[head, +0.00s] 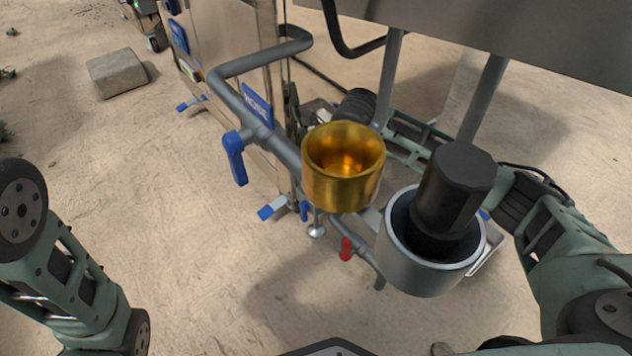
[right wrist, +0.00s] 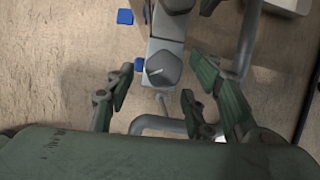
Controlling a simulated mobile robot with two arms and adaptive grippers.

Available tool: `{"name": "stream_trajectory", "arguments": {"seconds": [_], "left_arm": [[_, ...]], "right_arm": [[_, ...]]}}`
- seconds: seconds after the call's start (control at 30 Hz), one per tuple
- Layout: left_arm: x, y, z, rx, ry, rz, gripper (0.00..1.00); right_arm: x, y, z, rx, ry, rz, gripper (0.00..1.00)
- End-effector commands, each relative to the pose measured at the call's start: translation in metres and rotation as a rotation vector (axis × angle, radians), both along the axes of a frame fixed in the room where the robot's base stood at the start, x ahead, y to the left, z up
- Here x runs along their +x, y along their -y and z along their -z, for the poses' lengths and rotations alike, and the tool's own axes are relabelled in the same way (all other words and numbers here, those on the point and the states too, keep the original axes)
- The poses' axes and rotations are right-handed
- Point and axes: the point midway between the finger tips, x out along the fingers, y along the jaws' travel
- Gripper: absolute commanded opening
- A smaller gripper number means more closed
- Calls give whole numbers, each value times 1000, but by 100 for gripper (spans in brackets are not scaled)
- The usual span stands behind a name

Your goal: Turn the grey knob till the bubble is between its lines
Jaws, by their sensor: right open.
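The grey knob (right wrist: 163,68) shows in the right wrist view as a faceted grey cap with a short white line on its face. My right gripper (right wrist: 160,78) is open, with its green fingers to the left and right of the knob. I cannot tell how deep the knob sits between them, and no contact shows. In the head view, my right arm reaches behind the black-topped cylinder and brass cup, so the fingers and knob cannot be made out there. The bubble and its lines are not visible in either view. My left gripper is out of view.
A brass cup (head: 342,190) and a grey cup (head: 425,275) holding a black cylinder (head: 455,190) stand in front of my right arm. Grey pipes with a blue valve handle (head: 235,158) and a red handle (head: 346,249) are close by. A stone block (head: 116,73) lies on open ground.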

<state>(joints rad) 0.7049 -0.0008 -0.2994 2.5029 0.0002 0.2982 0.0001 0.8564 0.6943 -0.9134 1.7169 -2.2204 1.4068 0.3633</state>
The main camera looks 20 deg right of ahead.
Motion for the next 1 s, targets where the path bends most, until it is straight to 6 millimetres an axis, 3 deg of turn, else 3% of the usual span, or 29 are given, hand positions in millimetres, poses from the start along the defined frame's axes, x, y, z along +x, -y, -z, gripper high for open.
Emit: {"name": "stream_trajectory", "arguments": {"seconds": [0.03, 0.17, 0.53, 1.0], "left_arm": [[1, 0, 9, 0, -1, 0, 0], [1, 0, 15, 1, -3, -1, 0], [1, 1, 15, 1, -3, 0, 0], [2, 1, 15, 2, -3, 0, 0]], "right_arm": [[3, -1, 10, 0, 1, 1, 49], [7, -3, 18, 0, 1, 1, 49], [8, -3, 20, 0, 1, 0, 48], [8, -5, 20, 2, 1, -2, 7]]}}
